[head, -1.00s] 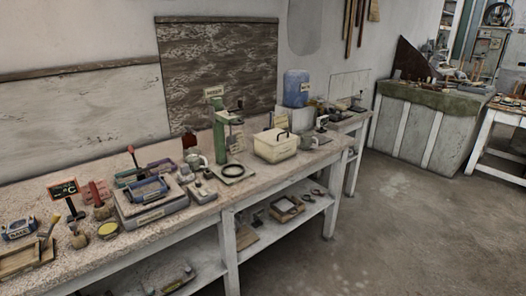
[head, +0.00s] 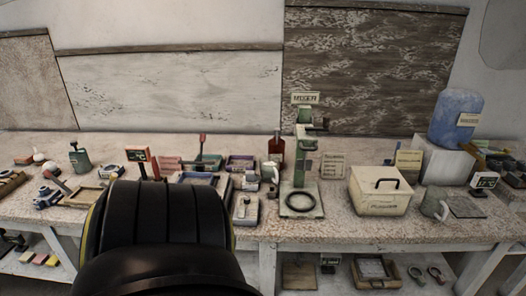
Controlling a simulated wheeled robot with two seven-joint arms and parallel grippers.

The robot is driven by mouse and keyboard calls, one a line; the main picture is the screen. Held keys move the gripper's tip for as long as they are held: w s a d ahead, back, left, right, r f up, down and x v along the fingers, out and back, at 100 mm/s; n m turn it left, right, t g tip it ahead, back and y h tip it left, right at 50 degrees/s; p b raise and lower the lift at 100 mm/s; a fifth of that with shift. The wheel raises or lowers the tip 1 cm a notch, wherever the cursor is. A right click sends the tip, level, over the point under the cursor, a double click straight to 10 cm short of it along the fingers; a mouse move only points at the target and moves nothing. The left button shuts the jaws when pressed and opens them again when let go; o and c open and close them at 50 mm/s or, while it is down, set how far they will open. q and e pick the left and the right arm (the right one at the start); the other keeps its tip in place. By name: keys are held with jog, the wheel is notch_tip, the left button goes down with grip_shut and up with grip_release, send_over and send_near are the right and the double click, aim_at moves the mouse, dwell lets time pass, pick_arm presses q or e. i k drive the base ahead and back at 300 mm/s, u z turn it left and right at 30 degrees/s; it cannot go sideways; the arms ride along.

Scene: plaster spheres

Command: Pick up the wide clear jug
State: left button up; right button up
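Two small greyish jug-like vessels stand on the long bench. One greyish jug (head: 434,204) with a handle is right of the cream box, near the front edge. The other greyish vessel (head: 268,172) is beside the brown bottle (head: 276,148), left of the green stand. I cannot tell which of them is the wide clear jug, or whether either is clear. Neither gripper shows in the head view. A large black rounded part of my own arm fills the lower left foreground and hides part of the bench.
The green stand (head: 302,160), cream lidded box (head: 380,192) and blue container (head: 455,117) on a white block stand on the long bench (head: 340,228). Trays and small tools crowd its left half. A lower shelf holds a wooden tray (head: 375,272) and metal rings.

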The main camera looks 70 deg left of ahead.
aim_at(268, 164)
jog(key=u, duration=0.9)
jog(key=i, duration=0.85)
jog(key=u, duration=0.9)
